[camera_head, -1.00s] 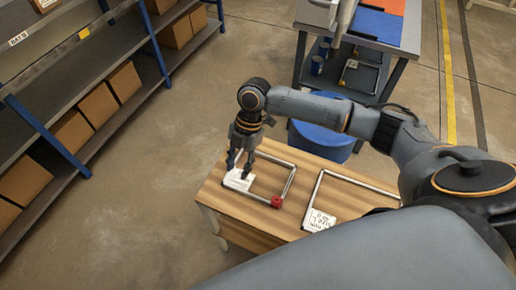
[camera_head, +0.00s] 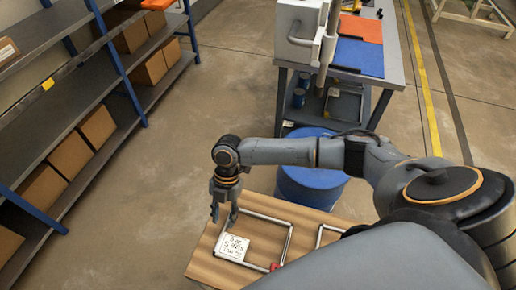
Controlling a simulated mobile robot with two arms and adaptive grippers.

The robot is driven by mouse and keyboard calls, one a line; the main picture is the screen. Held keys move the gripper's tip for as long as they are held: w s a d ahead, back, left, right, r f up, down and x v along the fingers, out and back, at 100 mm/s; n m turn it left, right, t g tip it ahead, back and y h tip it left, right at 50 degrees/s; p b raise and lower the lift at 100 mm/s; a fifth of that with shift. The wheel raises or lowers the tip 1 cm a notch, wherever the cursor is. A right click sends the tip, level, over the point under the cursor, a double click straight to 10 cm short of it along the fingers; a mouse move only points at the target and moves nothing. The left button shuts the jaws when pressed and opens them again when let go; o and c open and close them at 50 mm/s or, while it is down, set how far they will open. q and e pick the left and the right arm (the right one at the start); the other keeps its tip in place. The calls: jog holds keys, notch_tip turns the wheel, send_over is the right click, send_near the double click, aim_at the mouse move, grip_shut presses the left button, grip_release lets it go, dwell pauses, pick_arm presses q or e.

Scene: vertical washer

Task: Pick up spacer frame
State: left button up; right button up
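A spacer frame (camera_head: 289,243) of grey metal bars lies on the wooden table (camera_head: 208,271). It has a white label (camera_head: 233,246) with black writing and a red piece (camera_head: 276,267) at its front corner. A second, similar frame (camera_head: 320,237) lies to its right, mostly hidden behind my arm. My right gripper (camera_head: 224,218) points down at the far left end of the first frame, just behind the label. Its fingers are apart, with nothing visibly held. I cannot tell whether they touch the frame. My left gripper is not in view.
A blue barrel (camera_head: 311,187) stands right behind the wooden table. A grey workbench (camera_head: 392,62) with orange and blue mats is farther back. Shelves with cardboard boxes (camera_head: 70,157) line the left. The floor between shelves and table is clear.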

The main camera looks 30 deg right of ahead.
aim_at(223, 231)
jog(key=shift+p+x, duration=0.5)
jog(key=shift+x, duration=0.3)
jog(key=x, duration=0.2)
jog(key=shift+f+p, duration=0.3)
jog(key=shift+a+f, duration=0.15)
jog(key=shift+f, duration=0.4)
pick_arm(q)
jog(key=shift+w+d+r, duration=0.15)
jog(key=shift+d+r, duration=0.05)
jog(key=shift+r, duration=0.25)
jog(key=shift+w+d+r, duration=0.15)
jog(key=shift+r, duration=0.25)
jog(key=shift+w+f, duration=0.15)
pick_arm(e)
jog(key=shift+f, duration=0.1)
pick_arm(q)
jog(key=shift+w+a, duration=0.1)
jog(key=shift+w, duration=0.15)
pick_arm(e)
grip_shut()
